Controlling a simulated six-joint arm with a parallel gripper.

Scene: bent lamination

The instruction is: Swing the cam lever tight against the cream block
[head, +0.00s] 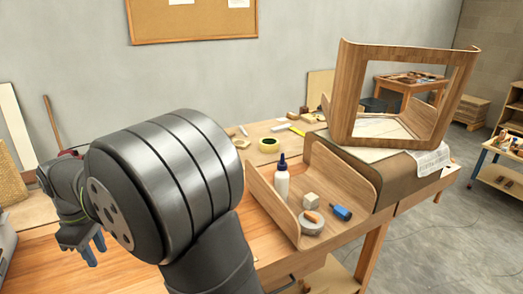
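My gripper (94,253) is small at the left, past my large dark arm link. Its two blue-grey fingers point down over the wooden bench and look apart, with nothing seen between them. A small cream block (311,200) sits in a bent plywood tray at the middle right, far from my gripper. Just in front of it lies a round grey piece (311,225) with an orange part on top. I cannot tell whether this is the cam lever; no other lever shows clearly. My arm hides much of the bench's middle.
The plywood tray (262,192) also holds a white glue bottle (282,183) and a blue item (341,212). A bent wooden frame (350,85) stands on a brown block at right. Bare bench (40,252) shows at left.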

